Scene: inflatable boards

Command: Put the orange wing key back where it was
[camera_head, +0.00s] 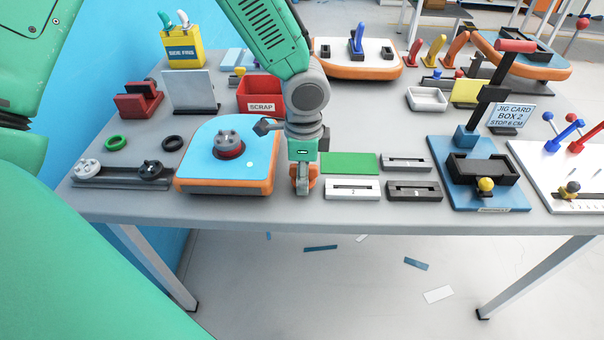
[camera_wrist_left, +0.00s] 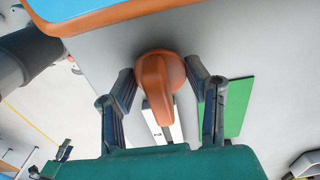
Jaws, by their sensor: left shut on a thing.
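The orange wing key (camera_wrist_left: 158,80) sits between the fingers of my left gripper (camera_wrist_left: 162,82) in the left wrist view, its narrow end toward the palm. In the head view the left gripper (camera_head: 303,186) points down near the table's front edge, and a bit of the orange key (camera_head: 313,182) shows beside its fingers. The gripper is just right of the blue board with an orange rim (camera_head: 224,184), which carries a grey round valve (camera_head: 229,139) on a red ring. A white slotted block marked 2 (camera_head: 352,196) is close on the right. My right gripper is not in view.
A green mat (camera_head: 349,163) and grey slotted blocks (camera_head: 414,191) lie to the right. A red scrap bin (camera_head: 260,97) stands behind my arm. Red, yellow and orange handles (camera_head: 434,50) stand at the back. A blue jig stand (camera_head: 461,190) is further right.

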